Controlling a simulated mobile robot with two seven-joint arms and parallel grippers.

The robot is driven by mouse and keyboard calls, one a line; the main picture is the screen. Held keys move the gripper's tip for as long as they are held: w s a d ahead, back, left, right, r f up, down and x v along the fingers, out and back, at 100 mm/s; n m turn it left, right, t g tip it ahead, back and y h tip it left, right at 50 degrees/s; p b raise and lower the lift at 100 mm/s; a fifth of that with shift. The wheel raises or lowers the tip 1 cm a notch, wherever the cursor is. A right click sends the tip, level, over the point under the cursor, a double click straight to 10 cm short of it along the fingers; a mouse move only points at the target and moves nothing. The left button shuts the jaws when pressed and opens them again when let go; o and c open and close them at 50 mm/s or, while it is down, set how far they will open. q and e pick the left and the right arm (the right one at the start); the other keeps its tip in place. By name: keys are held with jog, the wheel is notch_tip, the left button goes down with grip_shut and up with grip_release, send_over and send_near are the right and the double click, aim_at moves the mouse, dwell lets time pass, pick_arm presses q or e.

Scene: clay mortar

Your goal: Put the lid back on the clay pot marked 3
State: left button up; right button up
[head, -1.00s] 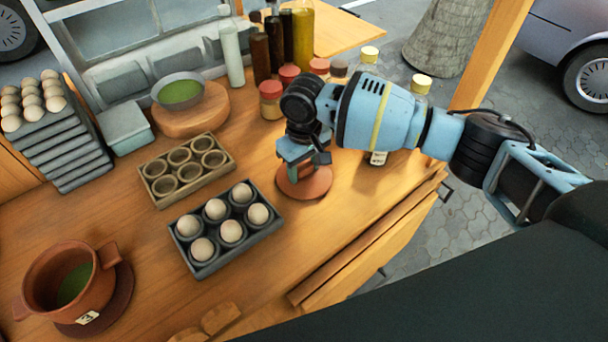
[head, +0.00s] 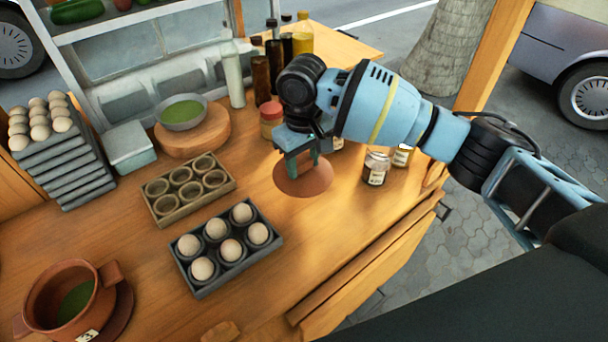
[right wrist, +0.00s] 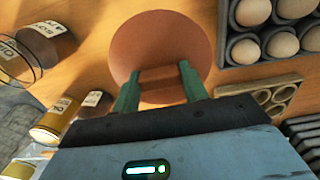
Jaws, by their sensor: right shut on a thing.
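The clay pot (head: 38,300) stands at the lower left of the head view on a dark round saucer (head: 123,310). It is open on top with green contents inside. Its white tag (head: 86,335) is partly cut off by the frame's bottom edge. The round reddish clay lid (head: 303,182) hangs under my right gripper (head: 303,160), right of the egg tray. In the right wrist view, the green fingers are shut on the lid's bar handle (right wrist: 160,76), with the lid's disc (right wrist: 160,38) beyond. The lid appears slightly above the table. My left gripper is not in view.
A dark tray (head: 203,290) of eggs lies between pot and lid. Behind it are an empty cup tray (head: 185,205), a green bowl (head: 181,112) on a round board and stacked egg trays (head: 65,165). Jars (head: 376,170) and bottles (head: 233,75) stand near my right arm.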

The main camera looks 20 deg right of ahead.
jog(key=shift+r, duration=0.8)
jog(key=s+d+m, duration=0.2)
jog(key=s+d, duration=0.1)
jog(key=s, duration=0.5)
jog(key=s+d+m, duration=0.2)
jog(key=s, duration=0.7)
jog(key=shift+d+f, duration=0.15)
jog(key=shift+d, duration=0.25)
jog(key=shift+s, duration=0.2)
